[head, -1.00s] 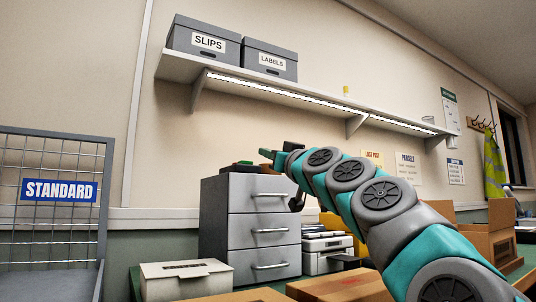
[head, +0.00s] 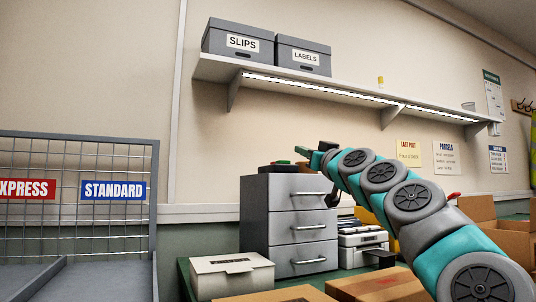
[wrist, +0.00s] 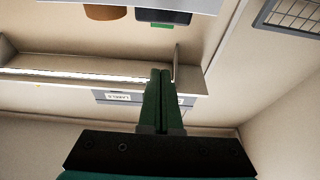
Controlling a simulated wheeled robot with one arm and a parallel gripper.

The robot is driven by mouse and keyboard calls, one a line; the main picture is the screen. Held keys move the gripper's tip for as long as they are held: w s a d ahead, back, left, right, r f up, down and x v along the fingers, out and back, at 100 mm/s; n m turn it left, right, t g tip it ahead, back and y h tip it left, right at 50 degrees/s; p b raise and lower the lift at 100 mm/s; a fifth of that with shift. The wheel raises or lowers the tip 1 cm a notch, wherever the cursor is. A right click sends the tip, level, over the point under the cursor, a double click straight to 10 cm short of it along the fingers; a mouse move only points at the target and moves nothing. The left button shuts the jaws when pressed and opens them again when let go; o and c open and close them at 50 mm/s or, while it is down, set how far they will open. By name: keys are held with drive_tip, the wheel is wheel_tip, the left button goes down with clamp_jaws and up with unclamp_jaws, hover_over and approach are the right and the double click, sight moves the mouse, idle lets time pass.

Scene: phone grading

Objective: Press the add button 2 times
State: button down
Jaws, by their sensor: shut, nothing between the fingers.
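I cannot make out an add button in either view. My gripper (wrist: 160,74) is shut and empty, with its two green fingers together in the wrist view. In the head view my gripper (head: 301,150) is at the far end of my arm, just above the top of the grey drawer cabinet as seen in the picture. A small dark item (head: 281,163) with a green patch lies on the cabinet. In the wrist view a dark object (wrist: 162,16) with a green strip shows at the top edge, beyond and apart from the fingertips. Whether these are the same thing I cannot tell.
The grey drawer cabinet (head: 262,212) stands by the wall under a long shelf (head: 225,72) with SLIPS (head: 237,45) and LABELS (head: 303,57) boxes. A printer (head: 362,243) and cardboard boxes (head: 375,285) are to its right. A wire rack (head: 110,240) stands at left.

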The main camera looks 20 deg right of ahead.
drive_tip(key=shift+d, duration=0.1)
wheel_tip(320, 180, up, 3)
drive_tip(key=p, duration=0.3)
hover_over(287, 164)
drive_tip(key=shift+w+r, duration=0.15)
drive_tip(key=shift+r, duration=0.05)
drive_tip(key=shift+f+b, duration=0.55)
drive_tip(key=shift+f, duration=1.5)
